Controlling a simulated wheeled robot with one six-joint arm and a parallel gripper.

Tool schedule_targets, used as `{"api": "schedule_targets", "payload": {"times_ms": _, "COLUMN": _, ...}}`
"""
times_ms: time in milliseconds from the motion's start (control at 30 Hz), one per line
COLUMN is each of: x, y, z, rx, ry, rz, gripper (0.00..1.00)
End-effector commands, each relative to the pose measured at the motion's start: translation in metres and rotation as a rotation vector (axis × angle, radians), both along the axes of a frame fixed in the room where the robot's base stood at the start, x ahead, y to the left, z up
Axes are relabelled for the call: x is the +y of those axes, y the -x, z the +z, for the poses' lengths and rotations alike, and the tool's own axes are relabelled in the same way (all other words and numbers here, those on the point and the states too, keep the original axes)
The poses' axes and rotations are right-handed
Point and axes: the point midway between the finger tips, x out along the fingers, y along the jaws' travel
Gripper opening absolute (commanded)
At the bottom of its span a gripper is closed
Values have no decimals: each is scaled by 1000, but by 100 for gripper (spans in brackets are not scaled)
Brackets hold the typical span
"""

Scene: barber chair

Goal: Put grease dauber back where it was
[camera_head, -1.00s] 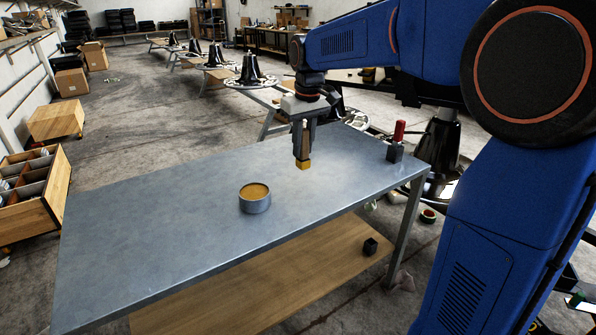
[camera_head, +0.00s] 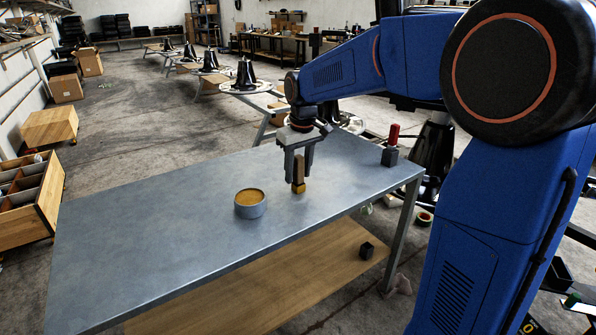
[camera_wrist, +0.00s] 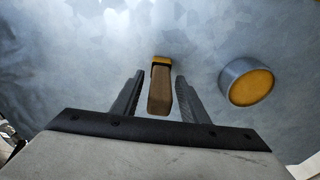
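The grease dauber (camera_head: 298,182) stands upright on the grey metal table (camera_head: 150,240). It has a brown wooden handle and a yellow tip at the bottom. My gripper (camera_head: 299,170) is above and around its handle with the fingers spread. In the wrist view the dauber (camera_wrist: 160,92) lies between the two fingers of my gripper (camera_wrist: 155,92), with a gap on each side. A round grey tin (camera_head: 250,204) of yellow grease stands to the left of the dauber on the table. The tin also shows at the right in the wrist view (camera_wrist: 247,82).
A dark block with a red handle (camera_head: 391,146) stands near the table's right end. A small dark cube (camera_head: 367,250) sits on the wooden lower shelf (camera_head: 250,285). The left half of the table is clear.

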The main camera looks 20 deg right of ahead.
Motion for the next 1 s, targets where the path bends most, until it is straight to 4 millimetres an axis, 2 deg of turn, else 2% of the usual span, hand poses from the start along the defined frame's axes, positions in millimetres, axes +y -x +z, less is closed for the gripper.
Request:
{"api": "schedule_targets", "payload": {"times_ms": 233, "x": 0, "y": 0, "z": 2, "rx": -1, "ry": 0, "rz": 0, "gripper": 40}}
{"api": "schedule_targets", "payload": {"times_ms": 367, "x": 0, "y": 1, "z": 10, "rx": -3, "ry": 0, "rz": 0, "gripper": 40}}
{"api": "schedule_targets", "payload": {"times_ms": 800, "x": -3, "y": 10, "z": 88, "rx": -4, "ry": 0, "rz": 0, "gripper": 40}}
{"api": "schedule_targets", "payload": {"times_ms": 1000, "x": -5, "y": 13, "z": 112, "rx": -1, "ry": 0, "rz": 0, "gripper": 40}}
